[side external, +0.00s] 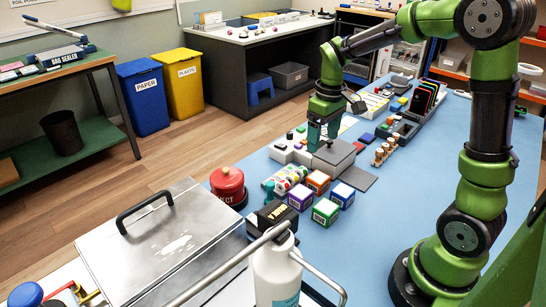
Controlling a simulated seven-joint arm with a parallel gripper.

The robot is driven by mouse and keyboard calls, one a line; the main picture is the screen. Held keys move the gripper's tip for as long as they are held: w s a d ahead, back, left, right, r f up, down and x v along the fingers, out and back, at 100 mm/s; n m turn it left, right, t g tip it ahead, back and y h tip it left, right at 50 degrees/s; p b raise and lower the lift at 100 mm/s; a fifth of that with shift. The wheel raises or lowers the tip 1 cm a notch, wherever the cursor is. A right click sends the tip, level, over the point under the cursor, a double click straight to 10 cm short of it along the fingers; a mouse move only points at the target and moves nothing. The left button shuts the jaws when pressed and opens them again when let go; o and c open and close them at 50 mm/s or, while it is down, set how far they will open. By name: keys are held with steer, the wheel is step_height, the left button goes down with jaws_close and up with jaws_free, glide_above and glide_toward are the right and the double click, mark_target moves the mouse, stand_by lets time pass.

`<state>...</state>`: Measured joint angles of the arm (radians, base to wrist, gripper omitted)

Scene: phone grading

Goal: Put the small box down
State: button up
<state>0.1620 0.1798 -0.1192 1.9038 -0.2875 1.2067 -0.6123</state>
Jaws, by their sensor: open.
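Several small boxes with white label sides stand together on the blue table: an orange one (318,181), a purple one (301,196), a blue one (342,195) and a green one (326,212). My gripper (323,146) points down just beyond them, close over a grey block (336,153) beside a white station. Its fingers are small and partly hidden, and I cannot make out any box between them. I cannot tell whether it touches the grey block.
A red button (227,184) stands left of the boxes, and a black device (272,215) in front of them. A metal lidded case (165,240) and a white bottle (275,270) fill the near side. Blue table surface (400,190) is clear to the right.

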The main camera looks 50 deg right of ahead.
steer(key=s+a+r+m+t+y, duration=0.1)
steer(key=s+a+r+m+t, duration=0.1)
steer(key=s+a, duration=0.4)
steer(key=s+a+r+m+t+y, duration=0.1)
steer(key=s+a+r+t, duration=0.3)
steer(key=s+a+r, duration=0.2)
steer(key=shift+s+a+r+m+t, duration=0.25)
steer(key=shift+a+m+t, duration=0.15)
steer(key=shift+a, duration=0.05)
steer(key=shift+o, duration=0.4)
